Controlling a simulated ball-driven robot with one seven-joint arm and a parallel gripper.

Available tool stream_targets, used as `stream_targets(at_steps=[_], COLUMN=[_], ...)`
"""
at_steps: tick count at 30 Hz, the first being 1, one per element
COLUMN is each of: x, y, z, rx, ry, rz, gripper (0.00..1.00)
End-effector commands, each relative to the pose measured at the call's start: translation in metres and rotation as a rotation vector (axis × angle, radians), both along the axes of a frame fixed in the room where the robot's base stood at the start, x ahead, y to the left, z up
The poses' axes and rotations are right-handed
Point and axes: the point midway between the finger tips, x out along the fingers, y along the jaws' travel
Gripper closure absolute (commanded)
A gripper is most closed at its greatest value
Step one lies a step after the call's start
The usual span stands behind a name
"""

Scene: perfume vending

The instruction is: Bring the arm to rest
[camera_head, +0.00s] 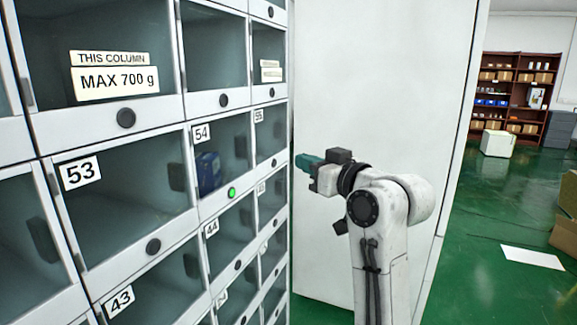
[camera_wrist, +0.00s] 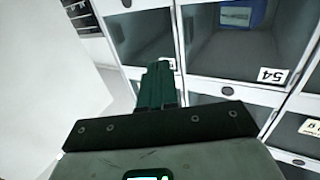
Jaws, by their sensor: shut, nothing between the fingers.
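My gripper (camera_head: 304,162) is at the end of my raised white arm in the head view, pointing left toward the locker wall (camera_head: 138,137). Its green fingers are closed together with nothing between them, and they also show in the wrist view (camera_wrist: 158,84). The fingers look apart from the locker doors, though the exact gap is hard to judge. Compartment 54 (camera_head: 222,150) has a green-lit round button (camera_head: 232,193) and a blue box (camera_head: 208,172) inside. The blue box also shows upside down in the wrist view (camera_wrist: 243,13).
A tall white cabinet panel (camera_head: 400,70) stands right behind my arm. The green floor (camera_head: 480,225) is open to the right, with a white sheet (camera_head: 532,257) and cardboard boxes (camera_head: 566,215). A brown shelf (camera_head: 515,90) and a white box (camera_head: 497,143) stand far back.

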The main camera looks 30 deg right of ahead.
Motion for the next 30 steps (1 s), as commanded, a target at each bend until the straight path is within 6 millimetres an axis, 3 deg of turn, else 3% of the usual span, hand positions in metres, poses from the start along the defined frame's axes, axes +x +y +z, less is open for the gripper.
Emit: stream_targets(at_steps=[6, 13, 16, 20, 23, 26, 30], x=[-0.015, -0.017, -0.018, -0.027, -0.044, -0.071, -0.121], y=[-0.011, -0.012, -0.009, 0.000, 0.011, 0.021, 0.035], z=[-0.001, 0.000, -0.022, -0.086, -0.152, -0.216, -0.298], rx=[0.000, 0.000, 0.003, 0.015, 0.022, 0.025, 0.024], ry=[0.001, 0.002, 0.046, 0.182, 0.330, 0.483, 0.696], rz=[0.000, 0.000, 0.000, -0.005, -0.012, -0.022, -0.038], gripper=[1.00, 1.00, 1.00, 1.00, 1.00, 1.00, 1.00])
